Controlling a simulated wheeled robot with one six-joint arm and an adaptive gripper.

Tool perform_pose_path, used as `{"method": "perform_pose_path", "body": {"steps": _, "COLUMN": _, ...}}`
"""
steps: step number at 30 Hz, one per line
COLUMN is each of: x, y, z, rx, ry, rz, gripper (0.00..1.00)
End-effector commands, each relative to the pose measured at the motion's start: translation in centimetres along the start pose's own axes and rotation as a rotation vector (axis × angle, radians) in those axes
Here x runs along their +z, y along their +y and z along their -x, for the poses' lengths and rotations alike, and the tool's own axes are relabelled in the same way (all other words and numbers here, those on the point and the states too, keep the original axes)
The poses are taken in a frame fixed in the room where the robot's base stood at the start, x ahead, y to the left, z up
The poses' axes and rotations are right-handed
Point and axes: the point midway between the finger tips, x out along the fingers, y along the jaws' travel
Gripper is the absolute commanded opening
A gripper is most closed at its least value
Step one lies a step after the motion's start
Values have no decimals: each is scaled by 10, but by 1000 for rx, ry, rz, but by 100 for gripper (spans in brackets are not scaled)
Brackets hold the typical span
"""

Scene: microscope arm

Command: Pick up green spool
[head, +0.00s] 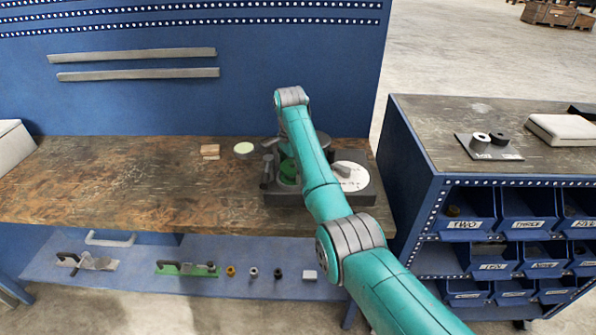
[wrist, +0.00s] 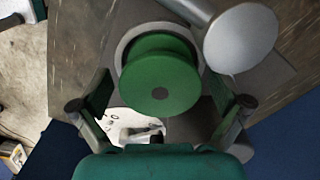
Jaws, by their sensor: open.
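The green spool (wrist: 158,75) stands in the middle of the wrist view, seen from above, with a dark hole in its top. It sits on a pale round disc on a dark block. In the head view the green spool (head: 289,171) is partly hidden by my arm. My gripper (wrist: 165,105) is open, with one finger on each side of the spool's lower part in the wrist view. I cannot tell whether the fingers touch it. In the head view my gripper is largely hidden behind my arm.
A grey round-topped metal part (wrist: 240,40) stands close to the spool. A white labelled disc (head: 352,177) lies on the dark block (head: 290,199). The wooden bench (head: 130,195) is mostly clear to the left. A blue bin cabinet (head: 440,185) stands at the right.

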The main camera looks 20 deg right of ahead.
Motion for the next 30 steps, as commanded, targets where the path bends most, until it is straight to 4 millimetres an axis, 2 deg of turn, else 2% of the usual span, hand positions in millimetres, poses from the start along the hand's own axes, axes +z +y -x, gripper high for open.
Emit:
{"method": "perform_pose_path", "body": {"steps": 3, "x": 5, "y": 0, "z": -8, "rx": 0, "ry": 0, "rz": 1, "gripper": 100}}
{"method": "perform_pose_path", "body": {"steps": 8, "x": 5, "y": 0, "z": -8, "rx": 0, "ry": 0, "rz": 1, "gripper": 100}}
{"method": "perform_pose_path", "body": {"steps": 11, "x": 5, "y": 0, "z": -8, "rx": 0, "ry": 0, "rz": 1, "gripper": 80}}
{"method": "perform_pose_path", "body": {"steps": 15, "x": 5, "y": 0, "z": -8, "rx": 0, "ry": 0, "rz": 1, "gripper": 45}}
{"method": "perform_pose_path", "body": {"steps": 16, "x": 5, "y": 0, "z": -8, "rx": 0, "ry": 0, "rz": 1, "gripper": 40}}
{"method": "perform_pose_path", "body": {"steps": 25, "x": 4, "y": 0, "z": -6, "rx": -1, "ry": 0, "rz": 1, "gripper": 39}}
{"method": "perform_pose_path", "body": {"steps": 30, "x": -5, "y": -1, "z": 14, "rx": -3, "ry": 1, "rz": 0, "gripper": 39}}
